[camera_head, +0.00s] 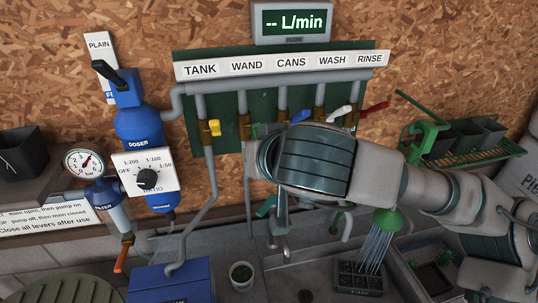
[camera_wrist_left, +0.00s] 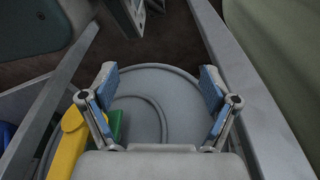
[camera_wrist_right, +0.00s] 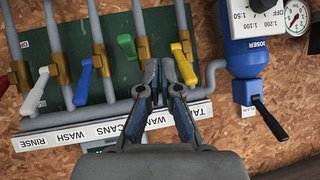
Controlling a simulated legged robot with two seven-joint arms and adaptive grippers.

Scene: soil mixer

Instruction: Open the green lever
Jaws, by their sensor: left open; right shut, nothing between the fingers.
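The green lever (camera_wrist_right: 127,46) is on a brass valve of the WAND pipe in the right wrist view, which shows the panel upside down. My left gripper (camera_wrist_left: 159,75) is open and empty, away from the panel and out of the head view.
Close by are the blue lever (camera_wrist_right: 82,82) and white lever (camera_wrist_right: 35,88). The blue doser (camera_head: 138,125) stands left of the panel. The flow display (camera_head: 292,22) reads dashes. A green sprinkler head (camera_head: 388,220) sprays onto a tray.

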